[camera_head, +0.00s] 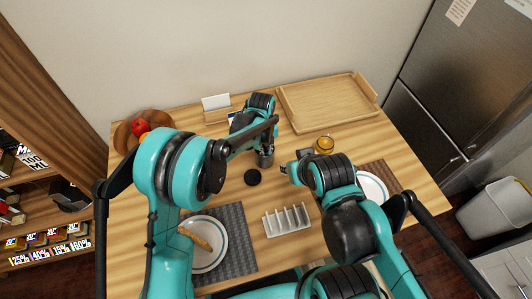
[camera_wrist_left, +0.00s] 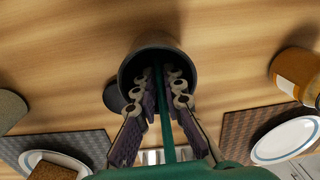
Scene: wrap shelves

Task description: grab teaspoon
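A dark grey cup (camera_wrist_left: 150,52) stands on the table and fills the middle of the left wrist view; in the head view the cup (camera_head: 265,160) is partly under my left arm. My left gripper (camera_wrist_left: 166,80) reaches into its mouth, with fingers apart on either side of a thin teal-green rod (camera_wrist_left: 164,110). The rod runs down into the cup; it may be the teaspoon's handle, but no spoon bowl shows. I see no clear gap closing on the rod. My right gripper (camera_head: 285,169) is right of the cup, small and partly hidden by its arm.
A black disc (camera_head: 253,177) lies beside the cup. A honey-coloured jar (camera_head: 324,143) is to the right, a white rack (camera_head: 287,220) in front. A plate with bread (camera_head: 209,258), fruit bowl (camera_head: 125,139) and wooden tray (camera_head: 325,104) stand around. The table's middle has some free room.

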